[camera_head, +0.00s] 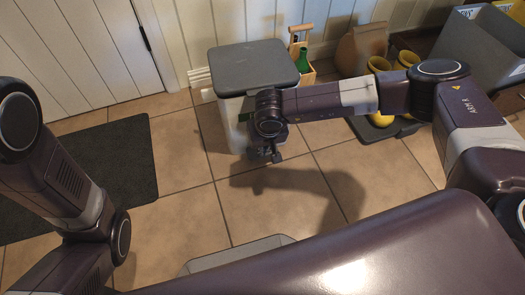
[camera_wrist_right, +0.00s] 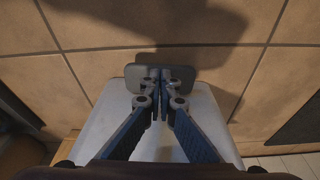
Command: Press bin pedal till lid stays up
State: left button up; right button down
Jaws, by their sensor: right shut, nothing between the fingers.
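The bin has a flat dark grey lid (camera_head: 252,66) that lies closed on its pale body (camera_head: 236,128). The body also shows in the right wrist view (camera_wrist_right: 206,112). A dark grey pedal (camera_wrist_right: 208,58) sticks out from the bin's base there, above the tiled floor. My right gripper (camera_wrist_right: 160,74) is shut and empty, pointing down with its fingertips over the middle of the pedal. I cannot tell whether they touch it. In the head view the right gripper (camera_head: 266,156) is in front of the bin's base and the pedal is not clear. My left gripper is out of view.
A wooden caddy with a green bottle (camera_head: 303,61) and a paper bag (camera_head: 361,46) stand right of the bin. Yellow pots (camera_head: 380,64) and grey crates (camera_head: 480,45) are farther right. A dark mat (camera_head: 110,160) lies left. Tiles in front are mostly clear.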

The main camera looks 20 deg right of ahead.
jog(key=b+x, duration=0.1)
jog(key=s+b+x, duration=0.1)
jog(key=x, duration=0.1)
jog(key=shift+w+f, duration=0.15)
jog(key=shift+f, duration=0.25)
jog(key=shift+r, duration=0.3)
jog(key=s+p, duration=0.1)
jog(key=s+r+p, duration=0.1)
jog(key=shift+s+a+r+p, duration=0.1)
jog(key=shift+s+p, duration=0.15)
jog(key=shift+p, duration=0.15)
jog(key=shift+s, duration=0.35)
jog(key=v, duration=1.1)
jog(key=shift+r, duration=0.35)
jog(key=shift+s, duration=0.15)
